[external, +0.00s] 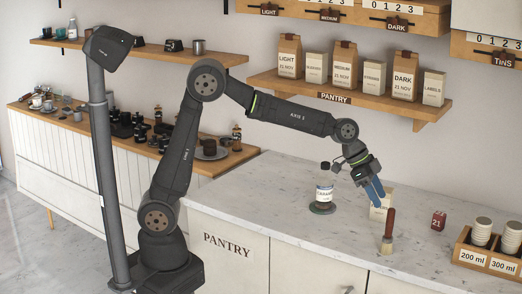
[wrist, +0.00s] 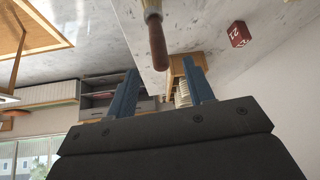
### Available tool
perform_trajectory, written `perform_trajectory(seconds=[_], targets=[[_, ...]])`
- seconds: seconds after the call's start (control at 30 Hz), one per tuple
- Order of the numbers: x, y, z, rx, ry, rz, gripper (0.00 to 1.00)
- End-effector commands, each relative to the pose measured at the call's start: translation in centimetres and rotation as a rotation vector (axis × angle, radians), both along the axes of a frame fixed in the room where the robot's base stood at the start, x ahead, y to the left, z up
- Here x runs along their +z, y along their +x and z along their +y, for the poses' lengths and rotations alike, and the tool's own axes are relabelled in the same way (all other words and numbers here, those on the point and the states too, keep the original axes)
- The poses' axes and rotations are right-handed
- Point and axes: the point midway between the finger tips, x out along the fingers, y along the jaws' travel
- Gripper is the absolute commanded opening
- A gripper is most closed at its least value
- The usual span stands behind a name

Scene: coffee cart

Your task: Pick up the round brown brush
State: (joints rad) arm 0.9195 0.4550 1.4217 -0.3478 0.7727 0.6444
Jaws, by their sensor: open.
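The brush (external: 389,223) stands upright on the marble counter, with a reddish-brown handle on top and pale bristles below. In the wrist view the brush (wrist: 157,42) shows at the top centre, its handle end pointing towards my fingers. My gripper (external: 377,199) has blue fingers and is above the counter, just left of and a little higher than the brush handle in the external view. In the wrist view my gripper (wrist: 161,68) is open, with nothing between its fingers. The fingers do not appear to touch the brush.
A red block marked 21 (external: 439,220) and a wooden cup crate (external: 459,244) are to the right.

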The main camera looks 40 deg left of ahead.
Motion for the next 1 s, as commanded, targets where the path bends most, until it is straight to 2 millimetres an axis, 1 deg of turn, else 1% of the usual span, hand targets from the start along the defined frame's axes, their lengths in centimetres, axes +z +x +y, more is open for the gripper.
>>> perform_trajectory(seconds=[0.03,0.13,0.2,0.47,0.73,0.83,1.0], targets=[[-1.0,0.1,-0.6,-0.001,0.003,0.002,0.48],[-2.3,0.3,-1.4,-0.001,0.002,0.001,0.48],[-2.9,0.4,-1.8,0.0,0.001,0.0,0.48],[-4.1,0.4,-2.6,-0.001,0.002,0.001,0.48],[-7.2,0.7,-4.7,0.001,0.001,-0.001,0.48],[-7.7,0.7,-5.0,0.001,0.0,0.0,0.48],[-7.6,0.7,-5.0,0.001,-0.001,-0.001,0.48]])
